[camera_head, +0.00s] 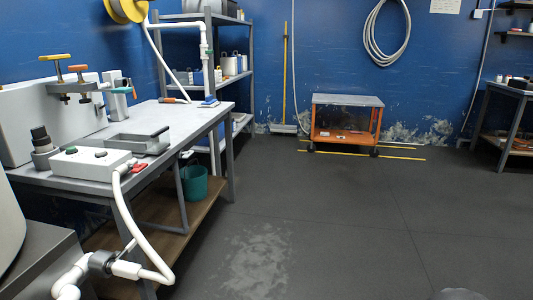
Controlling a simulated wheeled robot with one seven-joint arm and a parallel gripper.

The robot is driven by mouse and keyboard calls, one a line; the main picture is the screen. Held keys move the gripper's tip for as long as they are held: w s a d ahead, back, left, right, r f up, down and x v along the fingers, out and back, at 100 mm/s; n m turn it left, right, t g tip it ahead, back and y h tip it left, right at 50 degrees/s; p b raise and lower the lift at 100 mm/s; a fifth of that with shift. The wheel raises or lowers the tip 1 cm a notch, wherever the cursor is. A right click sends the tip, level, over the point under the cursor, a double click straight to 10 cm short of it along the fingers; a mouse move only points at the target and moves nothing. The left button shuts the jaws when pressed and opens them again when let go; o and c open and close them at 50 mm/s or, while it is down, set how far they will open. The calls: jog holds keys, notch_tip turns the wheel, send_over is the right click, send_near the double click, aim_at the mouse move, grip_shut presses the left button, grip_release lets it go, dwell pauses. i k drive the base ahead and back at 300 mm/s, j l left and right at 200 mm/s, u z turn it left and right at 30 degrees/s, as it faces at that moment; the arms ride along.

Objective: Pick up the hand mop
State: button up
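A long-handled tool with a yellow pole (285,75) stands upright against the blue back wall. Its flat pale head (283,128) rests on the floor. It looks like a mop or a broom; I cannot tell which. A small tool with an orange handle (174,100) lies at the far end of the grey workbench, with a small blue item beside it. I cannot tell whether either small thing is a hand mop. My gripper is not in view.
The grey workbench (185,118) on the left carries equipment, and a green bucket (194,184) sits below it. A shelf rack (213,60) stands behind. An orange wheeled cart (345,120) stands at the back wall. The dark floor (370,210) in the middle is clear.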

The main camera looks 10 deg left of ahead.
aim_at(210, 102)
jog(key=i+j+u, duration=0.2)
jog(key=i, duration=1)
jog(key=i+l+u, duration=0.2)
jog(key=i, duration=0.95)
